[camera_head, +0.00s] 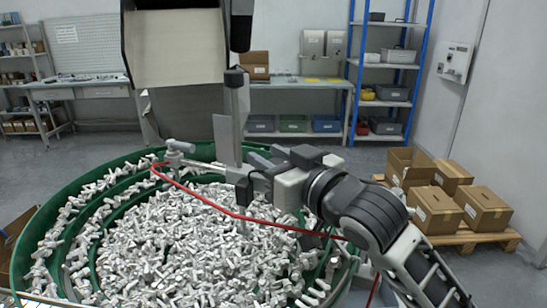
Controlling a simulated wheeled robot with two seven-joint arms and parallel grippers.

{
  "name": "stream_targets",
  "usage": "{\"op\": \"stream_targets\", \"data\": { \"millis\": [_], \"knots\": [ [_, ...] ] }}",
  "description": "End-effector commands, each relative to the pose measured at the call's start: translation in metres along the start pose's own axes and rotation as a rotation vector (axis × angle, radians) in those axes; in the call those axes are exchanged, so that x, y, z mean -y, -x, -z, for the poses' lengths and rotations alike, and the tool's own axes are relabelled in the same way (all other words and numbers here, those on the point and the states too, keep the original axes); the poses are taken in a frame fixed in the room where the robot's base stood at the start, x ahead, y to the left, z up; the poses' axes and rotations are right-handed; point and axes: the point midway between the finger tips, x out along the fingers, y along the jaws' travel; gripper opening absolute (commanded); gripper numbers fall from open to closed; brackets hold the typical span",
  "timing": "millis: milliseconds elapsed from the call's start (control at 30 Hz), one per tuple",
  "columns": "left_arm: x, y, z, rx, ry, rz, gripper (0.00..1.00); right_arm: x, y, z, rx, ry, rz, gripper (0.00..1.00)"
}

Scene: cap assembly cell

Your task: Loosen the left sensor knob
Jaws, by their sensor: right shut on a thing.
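My right gripper (241,178) reaches in from the right over the bowl. Its jaws are shut beside the lower end of the grey upright post (228,130), and the knob they grip is hidden by the fingers. A thin grey rod (205,167) runs left from there to a grey T-shaped sensor fitting (179,147) above the bowl's back rim. A red cable (205,203) loops from the fitting's left side, under the gripper, to the right. My left gripper is not in view.
The green feeder bowl (75,202) is full of small grey-white parts (195,245). A large beige hopper (175,47) hangs over its back. Cardboard boxes (433,209) stand on a pallet at right. A blue shelf rack (357,60) and workbenches stand behind.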

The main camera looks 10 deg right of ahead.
Motion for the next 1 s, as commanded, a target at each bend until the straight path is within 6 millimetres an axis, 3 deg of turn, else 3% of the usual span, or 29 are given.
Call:
{"op": "stream_targets", "data": {
  "millis": [733,767,800,1000],
  "knots": [
    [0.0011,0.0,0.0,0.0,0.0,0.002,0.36,0.0014,-0.0004,-0.0004,0.002,0.002,0.091,0.11],
    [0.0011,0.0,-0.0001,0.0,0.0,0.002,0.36,0.0014,-0.0004,-0.0004,0.002,0.002,0.091,0.42],
    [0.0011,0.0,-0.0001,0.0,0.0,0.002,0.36,0.0014,-0.0004,-0.0004,0.002,0.002,0.091,0.53],
    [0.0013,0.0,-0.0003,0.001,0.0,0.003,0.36,0.0016,-0.0004,-0.0003,0.002,0.001,0.091,0.55]
  ]
}}
